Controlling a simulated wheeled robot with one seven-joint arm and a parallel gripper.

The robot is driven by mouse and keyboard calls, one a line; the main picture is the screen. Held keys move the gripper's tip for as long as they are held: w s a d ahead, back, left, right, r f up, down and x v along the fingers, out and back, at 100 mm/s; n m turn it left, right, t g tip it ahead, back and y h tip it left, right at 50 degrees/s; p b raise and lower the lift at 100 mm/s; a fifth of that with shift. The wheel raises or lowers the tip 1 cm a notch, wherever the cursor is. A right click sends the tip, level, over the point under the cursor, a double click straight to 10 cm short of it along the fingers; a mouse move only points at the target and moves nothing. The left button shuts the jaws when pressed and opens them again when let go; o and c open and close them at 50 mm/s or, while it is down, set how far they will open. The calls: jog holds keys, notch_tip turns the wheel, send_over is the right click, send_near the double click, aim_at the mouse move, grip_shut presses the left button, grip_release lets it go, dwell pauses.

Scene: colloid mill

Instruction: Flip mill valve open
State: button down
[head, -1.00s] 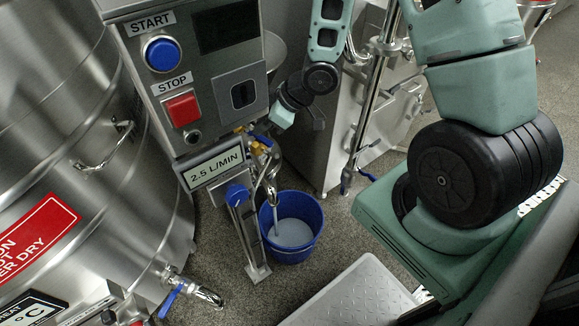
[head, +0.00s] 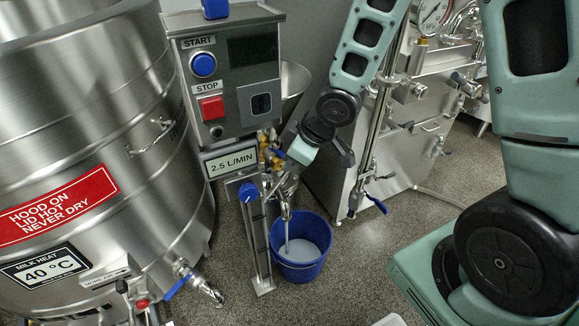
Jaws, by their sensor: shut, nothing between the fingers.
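The mill's control box (head: 228,80) has a "2.5 L/MIN" sign (head: 231,160) below it. Brass and yellow valve fittings (head: 268,150) sit just right of the sign, partly hidden. Which part is the valve's lever, and its position, I cannot tell. A pale stream (head: 286,230) runs from the metal spout (head: 285,207) into the blue bucket (head: 300,247). My gripper (head: 287,168) is shut and empty beside the fittings, above the spout. Its teal body hides part of the pipework, and its fingertips are hard to make out; contact cannot be told.
A large steel vat (head: 90,110) with a blue-handled tap (head: 178,285) stands on the left. A steel cabinet (head: 385,165) with pipes and a gauge stands behind my arm. A blue-topped metal post (head: 255,235) stands left of the bucket. Floor right of the bucket is clear.

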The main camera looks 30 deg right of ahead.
jog(key=s+a+r+g+h, duration=0.1)
jog(key=s+a+r+g, duration=0.2)
jog(key=s, duration=0.4)
jog(key=s+a+r, duration=0.3)
jog(key=s+r, duration=0.2)
jog(key=s, duration=0.3)
jog(key=s+a+r+g+h, duration=0.1)
jog(key=s+a+r+g, duration=0.1)
jog(key=s+a+r, duration=0.35)
notch_tip(320, 180, up, 17)
jog(key=s+d+p, duration=0.1)
jog(key=d+p, duration=0.1)
jog(key=p, duration=1.7)
jog(key=shift+r+m+p, duration=0.15)
jog(key=shift+m+p, duration=0.15)
jog(key=shift+m, duration=0.1)
jog(key=shift+s, duration=0.1)
